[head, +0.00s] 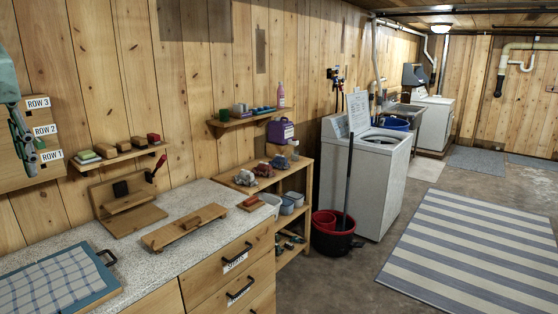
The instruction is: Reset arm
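My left arm comes in at the upper left edge, and its gripper (27,150) hangs pointing down in front of the wooden board (18,178) with the row labels. I cannot tell whether its fingers are apart or together, and I see nothing clearly held in them. The gripper is above and left of the speckled counter (185,207). My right arm and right gripper are not in view.
A blue tray with a checked cloth (62,285) lies on the counter's near left. A small wall shelf (120,157) holds blocks. Striped rug (470,245) and open floor lie right.

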